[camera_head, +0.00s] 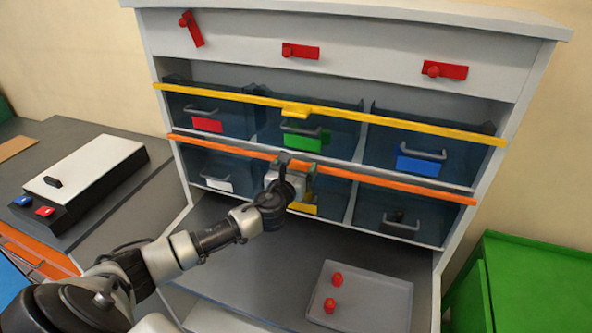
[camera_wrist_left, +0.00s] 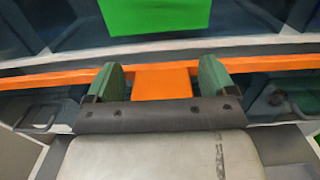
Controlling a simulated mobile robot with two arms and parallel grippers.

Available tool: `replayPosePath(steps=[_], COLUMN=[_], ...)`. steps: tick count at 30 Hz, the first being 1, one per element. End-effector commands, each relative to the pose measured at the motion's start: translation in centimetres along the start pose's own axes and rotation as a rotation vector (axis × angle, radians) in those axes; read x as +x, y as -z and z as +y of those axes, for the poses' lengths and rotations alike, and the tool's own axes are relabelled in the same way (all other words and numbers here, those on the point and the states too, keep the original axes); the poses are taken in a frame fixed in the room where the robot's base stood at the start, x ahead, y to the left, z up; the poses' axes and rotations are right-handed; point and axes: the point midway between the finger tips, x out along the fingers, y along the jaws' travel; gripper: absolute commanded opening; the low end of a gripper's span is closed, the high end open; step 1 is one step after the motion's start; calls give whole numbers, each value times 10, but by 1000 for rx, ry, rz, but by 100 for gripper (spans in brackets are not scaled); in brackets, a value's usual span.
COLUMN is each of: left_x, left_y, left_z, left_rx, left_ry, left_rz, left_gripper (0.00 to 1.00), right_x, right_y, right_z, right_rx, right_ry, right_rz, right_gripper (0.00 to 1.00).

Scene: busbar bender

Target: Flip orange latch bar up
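The orange latch bar (camera_head: 400,186) runs across the front of the lower row of bins in the head view. It slopes down to the right in that picture. In the left wrist view, the orange bar (camera_wrist_left: 50,80) has a wide orange tab (camera_wrist_left: 162,82) at its middle. My left gripper (camera_head: 298,172) is at the middle of the bar in the head view. Its two green fingers stand apart on either side of the tab, with narrow gaps showing. The gripper hides part of the bar's middle in the head view. My right gripper is not in view.
A yellow bar (camera_head: 400,118) with a tab crosses the upper bins. Several red latches, one at the right (camera_head: 445,70), sit on the top panel. Below, a grey tray (camera_head: 385,300) holds two red pieces. A green cabinet (camera_head: 540,280) stands at the right.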

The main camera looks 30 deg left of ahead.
Motion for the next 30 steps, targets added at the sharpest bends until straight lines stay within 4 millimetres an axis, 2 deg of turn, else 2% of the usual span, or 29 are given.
replayPosePath(steps=[11,14,24,30], left_x=[-6,-18,-82,-105], left_y=[6,7,6,4], left_z=[-1,0,0,0], left_rx=[1,2,2,1], left_ry=[2,1,4,1], left_rz=[10,10,9,7], left_gripper=[89,89,89,89], right_x=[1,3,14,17], right_y=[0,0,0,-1], right_z=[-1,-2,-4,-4], right_rx=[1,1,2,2], right_ry=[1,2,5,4], right_rz=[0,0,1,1], right_gripper=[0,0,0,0])
